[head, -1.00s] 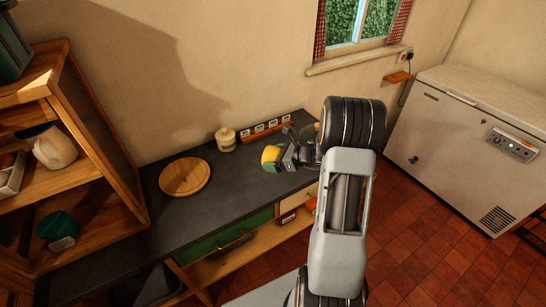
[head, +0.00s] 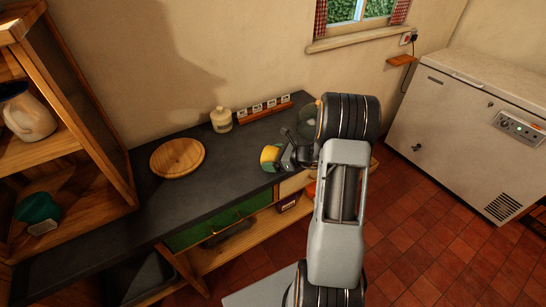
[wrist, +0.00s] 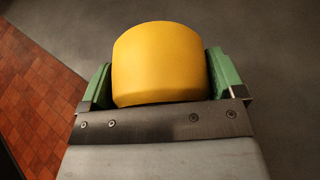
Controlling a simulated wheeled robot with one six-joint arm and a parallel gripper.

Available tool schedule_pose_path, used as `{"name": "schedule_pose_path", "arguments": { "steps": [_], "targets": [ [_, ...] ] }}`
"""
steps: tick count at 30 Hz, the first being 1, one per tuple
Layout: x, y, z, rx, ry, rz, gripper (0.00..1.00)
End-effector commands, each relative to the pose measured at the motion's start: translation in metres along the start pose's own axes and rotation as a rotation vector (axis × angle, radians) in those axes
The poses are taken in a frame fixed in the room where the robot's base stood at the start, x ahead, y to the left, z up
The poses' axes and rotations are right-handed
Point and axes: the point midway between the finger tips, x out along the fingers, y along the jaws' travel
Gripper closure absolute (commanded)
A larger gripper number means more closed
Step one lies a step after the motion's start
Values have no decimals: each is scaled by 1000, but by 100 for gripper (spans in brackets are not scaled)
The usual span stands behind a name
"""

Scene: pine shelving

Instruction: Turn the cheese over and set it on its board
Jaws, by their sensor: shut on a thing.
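The yellow cheese (head: 269,154) is held at my gripper (head: 274,161), over or near the front edge of the dark counter. In the wrist view the cheese (wrist: 162,62) is a thick yellow piece with a smooth curved face, between the two green fingers of my gripper (wrist: 161,75). I cannot tell whether its underside touches the counter. The round wooden board (head: 177,158) lies flat on the counter, left of my gripper. It is empty, with clear counter between it and the cheese.
A cream lidded jar (head: 221,119) stands near the wall, behind and between board and cheese. A wooden rack with labelled items (head: 265,108) lies along the wall. A glass-like round thing (head: 307,120) is partly hidden by my arm. Pine shelving (head: 97,130) rises at the left.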

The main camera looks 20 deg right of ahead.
Motion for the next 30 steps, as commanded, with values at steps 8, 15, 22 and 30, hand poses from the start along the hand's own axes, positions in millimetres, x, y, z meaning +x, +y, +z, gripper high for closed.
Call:
{"name": "schedule_pose_path", "arguments": {
  "steps": [8,15,22,30],
  "targets": [
    [2,0,-5,-1,-1,-1,46],
    [2,0,-5,-1,-1,-1,46],
    [3,0,-7,-1,-1,-1,46],
    [4,0,-10,-1,-1,-1,46]
  ]
}}
